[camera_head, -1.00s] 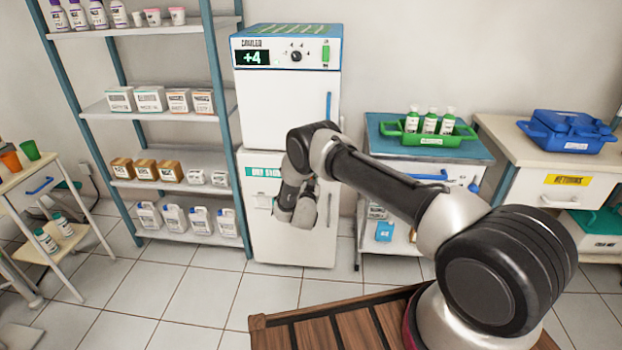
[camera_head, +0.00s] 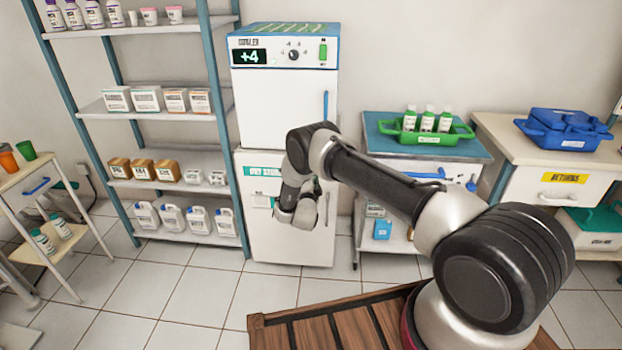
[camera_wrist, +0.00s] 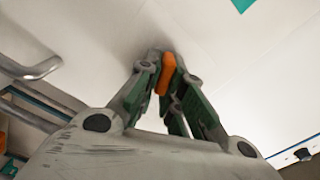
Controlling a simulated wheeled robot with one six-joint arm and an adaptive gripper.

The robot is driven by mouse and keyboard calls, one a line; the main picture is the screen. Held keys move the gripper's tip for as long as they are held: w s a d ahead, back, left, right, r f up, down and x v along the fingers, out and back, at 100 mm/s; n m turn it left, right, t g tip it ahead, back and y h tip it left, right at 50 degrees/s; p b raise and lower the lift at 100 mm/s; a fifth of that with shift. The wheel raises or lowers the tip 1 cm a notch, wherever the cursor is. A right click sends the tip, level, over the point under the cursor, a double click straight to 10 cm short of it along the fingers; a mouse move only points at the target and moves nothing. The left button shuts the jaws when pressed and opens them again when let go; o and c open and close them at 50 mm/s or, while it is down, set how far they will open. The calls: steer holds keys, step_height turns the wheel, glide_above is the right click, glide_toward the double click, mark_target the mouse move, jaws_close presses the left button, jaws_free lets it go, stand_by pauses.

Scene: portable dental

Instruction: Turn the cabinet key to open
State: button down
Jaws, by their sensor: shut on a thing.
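The white lower cabinet (camera_head: 262,228) stands under a white cooler, with a green label strip near its top and a vertical handle at its right. My arm reaches in front of it, and my wrist hides part of the door. In the wrist view, my gripper (camera_wrist: 164,80) is at the white cabinet front (camera_wrist: 215,50). Its fingers are shut on the orange key (camera_wrist: 167,72), one finger on each side of it. The lock behind the key is mostly hidden. The key and fingertips are hidden in the head view.
The cooler (camera_head: 285,105) shows +4. A metal handle (camera_wrist: 35,70) is at the left in the wrist view. A shelf rack (camera_head: 160,115) stands left of the cabinet. A blue-topped cart (camera_head: 380,145) with a green tray stands right.

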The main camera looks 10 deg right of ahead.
steer(key=m, duration=0.4)
steer(key=shift+d+f+m, duration=0.1)
steer(key=shift+f+m, duration=0.2)
stand_by(0.3)
steer(key=c, duration=1.5)
jaws_free()
steer(key=shift+c, duration=0.2)
steer(key=v, duration=1.2)
